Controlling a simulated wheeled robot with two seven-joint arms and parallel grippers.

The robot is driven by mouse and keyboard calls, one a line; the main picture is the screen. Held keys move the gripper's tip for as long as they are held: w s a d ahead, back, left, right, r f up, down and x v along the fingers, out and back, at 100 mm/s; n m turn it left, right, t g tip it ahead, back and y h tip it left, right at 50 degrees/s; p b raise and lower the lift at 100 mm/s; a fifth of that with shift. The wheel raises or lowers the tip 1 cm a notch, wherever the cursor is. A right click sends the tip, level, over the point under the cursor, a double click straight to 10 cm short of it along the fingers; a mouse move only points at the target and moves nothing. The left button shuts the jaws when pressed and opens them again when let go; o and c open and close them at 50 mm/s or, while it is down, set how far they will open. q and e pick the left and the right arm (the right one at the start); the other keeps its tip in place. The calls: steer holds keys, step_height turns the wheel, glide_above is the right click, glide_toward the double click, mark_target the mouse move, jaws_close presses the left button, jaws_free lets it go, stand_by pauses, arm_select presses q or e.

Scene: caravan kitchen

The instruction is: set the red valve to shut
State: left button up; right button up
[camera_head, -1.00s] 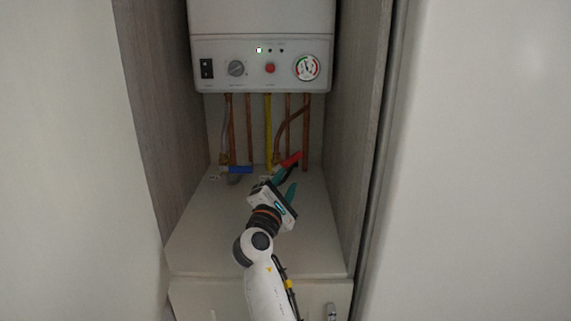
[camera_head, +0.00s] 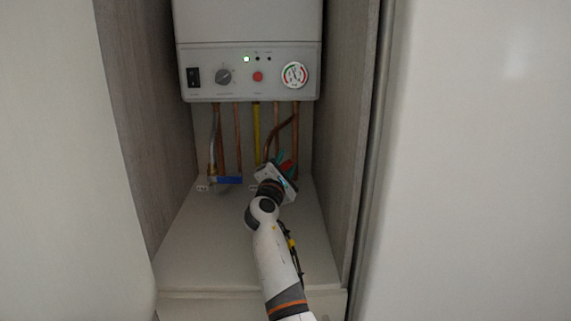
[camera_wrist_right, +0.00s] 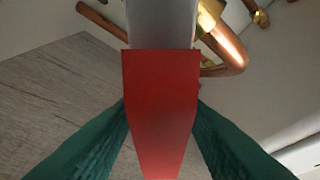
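The red valve (camera_head: 287,166) is low at the back right of the boiler niche, mostly hidden by my right gripper in the head view. In the right wrist view its flat red lever (camera_wrist_right: 160,110) fills the middle, with a grey part above it. My right gripper (camera_head: 284,164) reaches in from the front. Its green fingertips (camera_wrist_right: 161,107) lie against both long edges of the lever, with no gap visible at the tips. The lever's exact angle to its pipe is hard to tell. My left gripper is not in view.
A blue-handled valve (camera_head: 229,180) sits left of the red one. Copper pipes (camera_head: 237,140) and a yellow pipe (camera_head: 256,135) run up to the white boiler (camera_head: 248,75). Wood-grain walls (camera_head: 345,150) close both sides. The shelf (camera_head: 225,245) is clear in front.

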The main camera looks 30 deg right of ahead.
steer(key=shift+w+d, duration=0.15)
steer(key=shift+c, duration=0.4)
jaws_close()
